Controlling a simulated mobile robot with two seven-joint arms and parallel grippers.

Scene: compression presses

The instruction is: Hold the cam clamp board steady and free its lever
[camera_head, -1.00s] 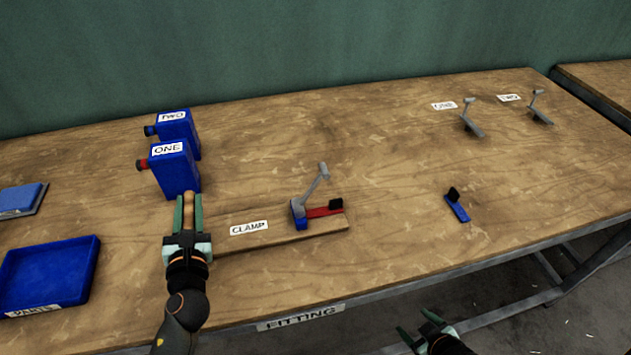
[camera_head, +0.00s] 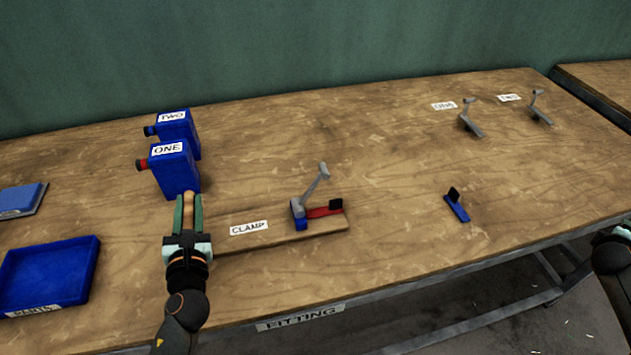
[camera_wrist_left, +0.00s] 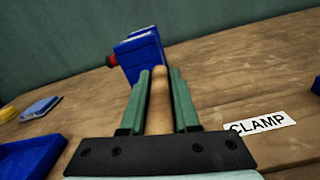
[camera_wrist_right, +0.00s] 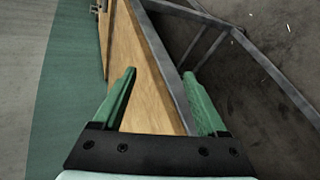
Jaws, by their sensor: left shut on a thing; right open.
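The cam clamp board (camera_head: 270,243) lies flat near the table's front edge, with a CLAMP label on it. Its grey lever (camera_head: 318,182) slants up to the right from a blue base (camera_head: 300,223). A red bar (camera_head: 320,212) with a black block at its end runs beside it. My left gripper (camera_head: 188,212) is shut on a round wooden handle (camera_wrist_left: 160,105) at the board's left end. My right gripper (camera_wrist_right: 162,78) is open and empty, well away from the board; in the head view only part of its arm shows at the right edge.
Blue containers ONE (camera_head: 175,172) and TWO (camera_head: 178,128) stand behind my left gripper. A blue parts tray (camera_head: 50,272) lies at left. A small blue clamp piece (camera_head: 457,209) sits right of the board, and two grey levers (camera_head: 470,120) (camera_head: 540,110) stand farther back.

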